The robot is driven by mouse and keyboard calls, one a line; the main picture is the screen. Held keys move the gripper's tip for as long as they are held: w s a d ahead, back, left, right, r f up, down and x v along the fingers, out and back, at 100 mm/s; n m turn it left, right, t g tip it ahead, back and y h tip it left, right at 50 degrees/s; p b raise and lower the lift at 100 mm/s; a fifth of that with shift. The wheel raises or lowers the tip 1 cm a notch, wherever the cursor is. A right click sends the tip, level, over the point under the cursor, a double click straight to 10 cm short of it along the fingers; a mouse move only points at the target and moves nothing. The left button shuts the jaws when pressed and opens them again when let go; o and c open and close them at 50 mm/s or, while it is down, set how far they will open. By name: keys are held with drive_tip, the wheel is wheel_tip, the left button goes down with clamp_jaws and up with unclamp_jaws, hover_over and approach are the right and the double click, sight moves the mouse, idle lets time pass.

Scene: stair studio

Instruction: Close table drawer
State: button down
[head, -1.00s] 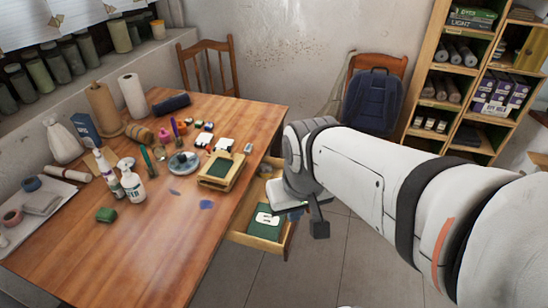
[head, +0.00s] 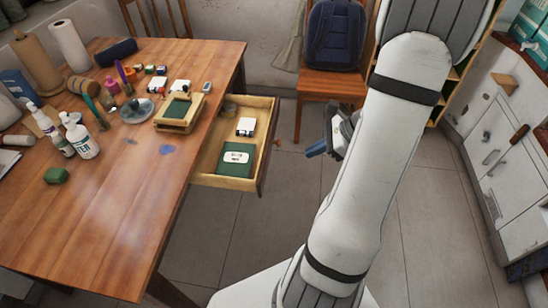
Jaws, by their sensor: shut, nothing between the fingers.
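The wooden table (head: 110,235) stands at the left in the head view. Its drawer (head: 228,182) is pulled out from the table's right side. In the drawer lie a green box with a white label (head: 236,172), a small white item (head: 245,127) and a round item near the back. My gripper (head: 310,151) is to the right of the drawer front, apart from it, with floor showing between. It is shut and empty. Part of it is hidden behind my arm.
On the tabletop stand several bottles (head: 83,140), paper rolls and a wooden tray (head: 180,112). A wooden chair with a blue backpack (head: 335,36) stands behind my gripper. White cabinets (head: 505,150) are at the right. The tiled floor in front of the drawer is clear.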

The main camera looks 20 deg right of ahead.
drive_tip(key=shift+m, duration=0.4)
drive_tip(key=shift+w+a+r+b+x, duration=0.15)
drive_tip(key=shift+w+r+b+x, duration=0.15)
drive_tip(key=shift+x, duration=1.85)
drive_tip(key=shift+w+a+r+b+x, duration=0.2)
drive_tip(key=shift+b+x, duration=0.2)
drive_tip(key=shift+x, duration=1.7)
drive_tip(key=shift+w+a+r+b+x, duration=0.15)
drive_tip(key=shift+w+r+b+x, duration=0.15)
drive_tip(key=shift+x, duration=1.85)
